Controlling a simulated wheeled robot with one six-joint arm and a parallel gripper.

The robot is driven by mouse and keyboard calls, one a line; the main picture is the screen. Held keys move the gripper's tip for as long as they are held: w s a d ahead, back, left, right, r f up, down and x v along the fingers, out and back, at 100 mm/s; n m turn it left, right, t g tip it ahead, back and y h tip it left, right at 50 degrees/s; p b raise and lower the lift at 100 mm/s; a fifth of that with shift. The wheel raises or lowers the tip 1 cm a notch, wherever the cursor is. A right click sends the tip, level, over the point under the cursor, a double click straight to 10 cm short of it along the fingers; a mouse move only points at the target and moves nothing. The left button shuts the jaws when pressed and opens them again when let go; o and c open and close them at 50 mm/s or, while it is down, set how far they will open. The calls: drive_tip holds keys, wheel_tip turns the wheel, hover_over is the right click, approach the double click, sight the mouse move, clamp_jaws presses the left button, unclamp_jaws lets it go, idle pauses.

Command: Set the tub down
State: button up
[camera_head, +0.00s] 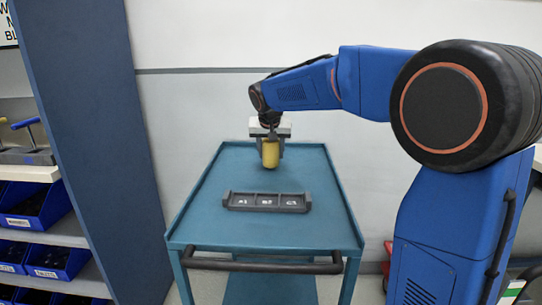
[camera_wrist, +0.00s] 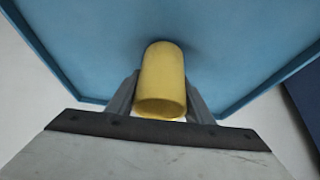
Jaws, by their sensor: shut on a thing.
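The tub is a yellow cylinder (camera_head: 270,153), held upright in my gripper (camera_head: 270,146) over the far part of the blue cart top (camera_head: 210,215). In the wrist view the tub (camera_wrist: 162,85) sits between the two grey fingers of my gripper (camera_wrist: 163,97), which are shut on it. The blue cart top (camera_wrist: 100,40) lies behind it in that view. I cannot tell whether the tub's bottom touches the surface.
A dark grey tray with several labelled compartments (camera_head: 267,202) lies on the cart nearer the handle (camera_head: 262,267). The cart top has a raised rim. A blue upright panel (camera_head: 90,130) and shelves with blue bins (camera_head: 38,207) stand at the left.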

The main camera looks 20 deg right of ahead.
drive_tip(key=shift+f, duration=0.65)
drive_tip(key=o, duration=1.2)
drive_tip(key=shift+f, duration=0.15)
drive_tip(key=v, duration=1.2)
